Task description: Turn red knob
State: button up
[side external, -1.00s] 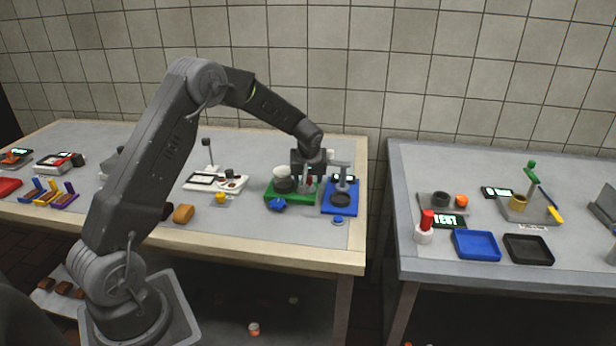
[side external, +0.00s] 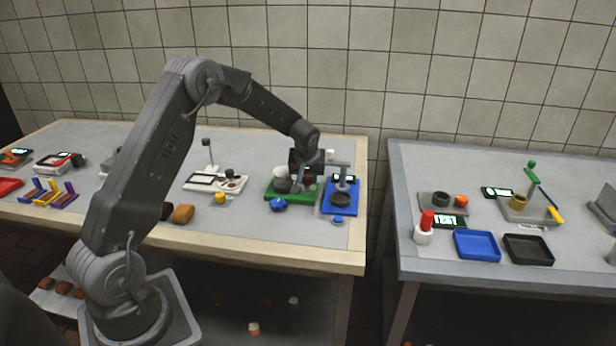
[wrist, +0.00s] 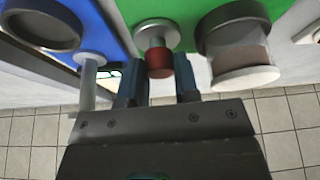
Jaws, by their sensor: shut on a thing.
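The red knob (wrist: 159,62) is a short red cylinder on a silver stem and disc, on the green base (wrist: 181,10). In the wrist view my gripper (wrist: 159,80) has one dark blue-grey finger on each side of the knob and is shut on it. In the side view my gripper (side external: 306,172) is at the green base (side external: 291,198) on the left table, hiding much of the knob.
A container with a pale lid (wrist: 246,78) stands close beside the knob. On the other side is a blue device (side external: 341,205) with an upright post. A blue object (side external: 278,204) lies at the green base's front edge. The right table (side external: 500,170) is across a gap.

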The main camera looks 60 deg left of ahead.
jog(key=m+h, duration=0.1)
jog(key=m, duration=0.2)
jog(key=m+t+h, duration=0.1)
jog(key=m, duration=0.2)
jog(key=shift+s+a+m, duration=0.1)
jog(key=shift+a+m, duration=0.05)
jog(key=shift+m, duration=0.25)
jog(key=m+h, duration=0.1)
jog(key=m, duration=0.2)
jog(key=shift+m+t+h, duration=0.3)
jog(key=shift+h, duration=0.1)
jog(key=shift+a+m+h, duration=0.1)
jog(key=shift+m+h, duration=0.6)
jog(key=shift+m, duration=1.2)
jog(key=o, duration=0.9)
jog(key=v, duration=1.3)
jog(key=shift+a+r, duration=0.1)
jog(key=shift+r, duration=0.4)
